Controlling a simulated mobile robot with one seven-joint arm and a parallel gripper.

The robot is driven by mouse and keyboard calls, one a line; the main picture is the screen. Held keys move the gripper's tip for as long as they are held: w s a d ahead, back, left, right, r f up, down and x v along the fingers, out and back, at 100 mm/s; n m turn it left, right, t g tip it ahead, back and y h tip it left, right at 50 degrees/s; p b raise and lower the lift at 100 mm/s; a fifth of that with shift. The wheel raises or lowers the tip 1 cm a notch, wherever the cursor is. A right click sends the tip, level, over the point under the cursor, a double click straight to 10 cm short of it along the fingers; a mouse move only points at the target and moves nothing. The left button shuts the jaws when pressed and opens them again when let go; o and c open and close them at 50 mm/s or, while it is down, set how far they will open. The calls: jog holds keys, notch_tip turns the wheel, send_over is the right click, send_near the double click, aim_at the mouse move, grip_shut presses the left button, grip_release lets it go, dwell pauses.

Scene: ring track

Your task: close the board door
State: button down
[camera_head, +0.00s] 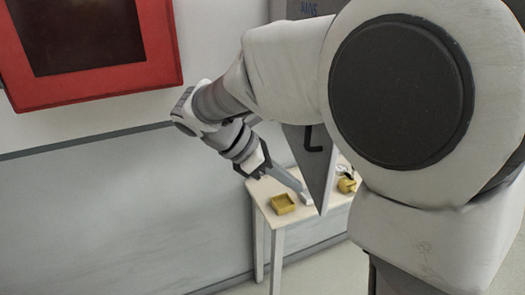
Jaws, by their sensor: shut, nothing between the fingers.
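My gripper (299,187) is shut and empty, pointing down and right. Its fingertips are beside the panel's left edge in the picture; I cannot tell whether they touch it.
A small pale table (262,200) stands below, against the wall. It holds a yellow tray (282,204) and a yellow object (347,185) to the right of the panel. A red-framed dark picture or panel (160,40) hangs at upper left. The lower left wall is clear.

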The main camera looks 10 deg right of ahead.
aim_at(321, 188)
jog(key=shift+w+d+r, duration=0.1)
jog(key=shift+d+r, duration=0.05)
jog(key=shift+d, duration=1.65)
jog(key=shift+d, duration=0.1)
